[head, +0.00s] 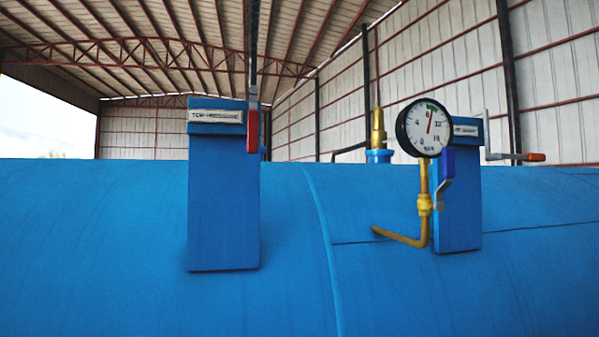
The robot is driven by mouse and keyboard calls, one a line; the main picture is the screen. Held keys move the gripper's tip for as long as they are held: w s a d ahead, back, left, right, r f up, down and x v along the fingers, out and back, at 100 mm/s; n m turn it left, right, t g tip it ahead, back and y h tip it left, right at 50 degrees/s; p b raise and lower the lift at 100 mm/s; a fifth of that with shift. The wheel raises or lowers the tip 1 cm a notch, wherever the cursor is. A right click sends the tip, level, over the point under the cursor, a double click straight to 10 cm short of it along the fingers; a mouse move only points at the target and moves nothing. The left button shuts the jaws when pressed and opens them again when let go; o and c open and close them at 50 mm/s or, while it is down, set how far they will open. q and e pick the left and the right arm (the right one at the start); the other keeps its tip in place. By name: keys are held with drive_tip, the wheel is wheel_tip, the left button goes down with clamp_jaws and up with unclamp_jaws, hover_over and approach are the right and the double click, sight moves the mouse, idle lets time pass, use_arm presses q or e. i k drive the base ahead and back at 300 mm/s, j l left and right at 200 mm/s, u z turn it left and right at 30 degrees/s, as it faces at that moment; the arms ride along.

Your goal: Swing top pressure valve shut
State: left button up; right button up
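The blue post (223,190) left of centre carries a white label (215,116) that appears to read "TOP PRESSURE". At its upper right edge is a valve lever with a red grip (252,131), which hangs straight down. A dark vertical pipe (254,45) rises above the lever. The valve body is mostly hidden behind the post. Neither of my grippers is in view.
A round pressure gauge (423,128) stands on a brass pipe (408,240) at the right. Behind it are a second labelled blue post (462,215), a blue-handled lever (447,164) and an orange-tipped lever (533,157). The blue autoclave shell (120,240) fills the lower view.

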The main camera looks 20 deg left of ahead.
sight(253, 114)
drive_tip(key=k+j+u, duration=0.1)
drive_tip(key=u, duration=0.75)
drive_tip(key=k+j, duration=0.05)
